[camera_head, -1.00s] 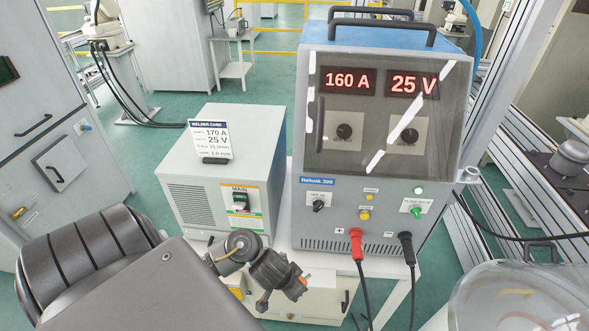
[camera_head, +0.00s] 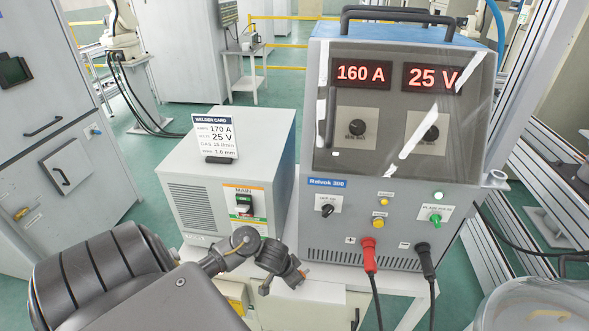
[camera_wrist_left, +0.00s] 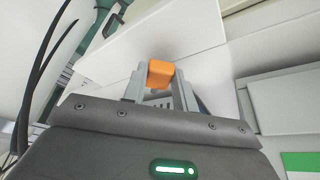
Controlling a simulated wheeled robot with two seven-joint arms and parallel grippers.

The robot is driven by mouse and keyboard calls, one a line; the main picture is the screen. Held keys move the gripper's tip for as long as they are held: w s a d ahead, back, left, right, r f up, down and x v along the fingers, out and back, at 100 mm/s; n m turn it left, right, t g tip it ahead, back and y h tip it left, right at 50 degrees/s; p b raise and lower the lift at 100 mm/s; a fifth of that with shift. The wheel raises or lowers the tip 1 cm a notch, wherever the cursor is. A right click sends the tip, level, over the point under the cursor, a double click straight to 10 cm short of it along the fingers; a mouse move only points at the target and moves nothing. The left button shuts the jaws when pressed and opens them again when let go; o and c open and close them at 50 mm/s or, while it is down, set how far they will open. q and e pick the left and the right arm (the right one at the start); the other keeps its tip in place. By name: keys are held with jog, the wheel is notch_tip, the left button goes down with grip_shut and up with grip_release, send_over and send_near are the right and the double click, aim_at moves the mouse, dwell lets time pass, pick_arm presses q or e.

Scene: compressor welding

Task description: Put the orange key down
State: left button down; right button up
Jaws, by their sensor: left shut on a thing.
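The orange key (camera_wrist_left: 161,74) shows in the left wrist view as a small orange block between the fingertips of my left gripper (camera_wrist_left: 160,84), which is shut on it. In the head view my left gripper (camera_head: 292,274) is in front of the grey cabinet with the green main switch, left of the welder's red plug. The key is too small and hidden there to make out clearly. In the wrist view a pale flat panel lies beyond the key; I cannot tell whether they touch.
The welder (camera_head: 400,150) reads 160 A and 25 V and stands on a white table (camera_head: 325,289). A welder card (camera_head: 215,136) stands on the grey cabinet (camera_head: 190,190). A red plug (camera_head: 369,255) and a black plug (camera_head: 425,262) with cables stick out of the welder's front.

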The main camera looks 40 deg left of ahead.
pick_arm(q)
jog(key=shift+f, duration=0.7)
jog(key=shift+f, duration=0.2)
jog(key=c, duration=1.1)
grip_release()
jog(key=shift+r, duration=0.1)
jog(key=shift+r, duration=0.35)
jog(key=p+v, duration=0.6)
jog(key=v, duration=0.5)
jog(key=shift+r, duration=0.25)
